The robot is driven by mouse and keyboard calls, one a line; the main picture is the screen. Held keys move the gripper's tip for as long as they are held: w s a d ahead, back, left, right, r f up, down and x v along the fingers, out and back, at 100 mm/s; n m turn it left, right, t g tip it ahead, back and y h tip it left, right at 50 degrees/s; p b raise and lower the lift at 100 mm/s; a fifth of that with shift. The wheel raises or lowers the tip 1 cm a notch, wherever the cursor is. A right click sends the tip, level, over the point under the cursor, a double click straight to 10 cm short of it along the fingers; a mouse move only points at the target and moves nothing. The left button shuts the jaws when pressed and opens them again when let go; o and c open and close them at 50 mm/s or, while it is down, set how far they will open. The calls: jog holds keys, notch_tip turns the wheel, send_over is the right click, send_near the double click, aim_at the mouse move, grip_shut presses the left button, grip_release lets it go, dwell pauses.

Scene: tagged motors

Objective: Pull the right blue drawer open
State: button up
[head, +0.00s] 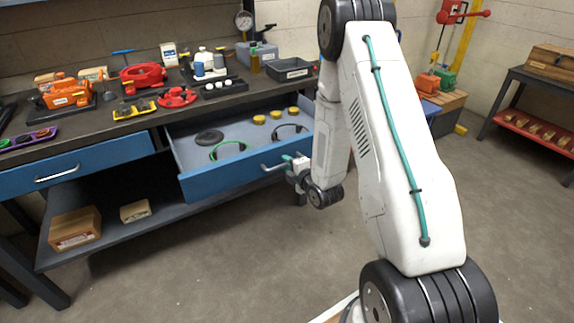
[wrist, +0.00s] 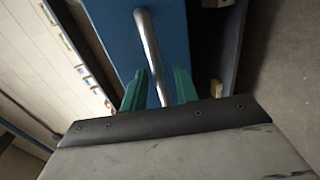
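The right blue drawer (head: 232,184) is pulled well out from under the workbench, its inside showing. Its silver bar handle (head: 272,168) is on the right part of the front. In the head view my gripper (head: 294,163) is at this handle, coming from the right. In the wrist view the handle (wrist: 149,50) runs between the two green fingers of my gripper (wrist: 160,88), against the blue drawer front (wrist: 110,30). Narrow gaps show between the fingers and the bar, so the fingers look parted around it.
A shut blue drawer (head: 75,168) is at left. Tools crowd the benchtop. Boxes (head: 75,228) sit on the lower shelf. Floor in front is clear.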

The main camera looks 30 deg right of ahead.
jog(key=v, duration=0.6)
jog(key=shift+s, duration=0.35)
jog(key=s+f+m+g, duration=0.7)
jog(key=s+m+g, duration=0.2)
jog(key=g, duration=0.1)
jog(key=s+a+r+m+g, duration=0.1)
jog(key=s+a+r+m, duration=0.2)
jog(key=s+r, duration=0.4)
jog(key=s+a+r+m+g, duration=0.1)
jog(key=s+a+r+m, duration=0.2)
jog(key=r, duration=1.3)
jog(key=s+a+r+m+g, duration=0.2)
jog(key=s+a+r, duration=0.5)
jog(key=s+r, duration=0.5)
jog(key=shift+a+m, duration=0.25)
jog(key=shift+m, duration=0.25)
